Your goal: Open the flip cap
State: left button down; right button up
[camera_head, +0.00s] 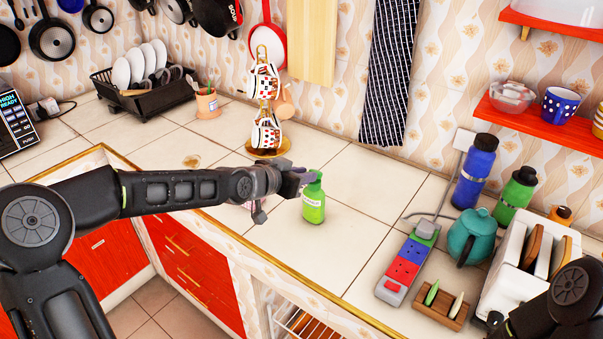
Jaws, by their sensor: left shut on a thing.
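A small light-green bottle (314,208) with a white label stands upright on the tiled counter, in front of my left gripper. My left gripper (303,176) reaches in from the left at the height of the bottle's top and is shut on its cap. The fingertips and the top overlap, so the cap's exact position is hard to see. My right arm shows only as a dark link in the lower right corner, and its gripper is out of view.
A power strip (408,266), a teal teapot (472,238), blue (475,172) and green (516,194) flasks and a white toaster (520,272) stand at the right. A mug stand (266,143) is behind the bottle. The counter's front edge (275,262) is close.

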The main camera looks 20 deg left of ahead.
aim_at(318, 171)
pick_arm(q)
jog(key=r+g+p, duration=0.1)
jog(key=w+d+r+g+y, duration=0.1)
jog(key=shift+w+r+g+p, duration=0.15)
jog(key=shift+g+p, duration=0.15)
jog(key=shift+p, duration=0.1)
jog(key=shift+w+r+g+y+p, duration=0.3)
jog(key=shift+w+g+y+p, duration=0.1)
jog(key=shift+g+p, duration=0.4)
jog(key=shift+w+d+r+g+y+p, duration=0.1)
jog(key=shift+w+d+g+y+p, duration=0.2)
jog(key=shift+g+p, duration=0.35)
jog(key=shift+w+g+p, duration=0.35)
jog(key=shift+g+p, duration=0.1)
jog(key=shift+g, duration=0.1)
jog(key=shift+y, duration=0.3)
jog(key=c, duration=1.3)
grip_release()
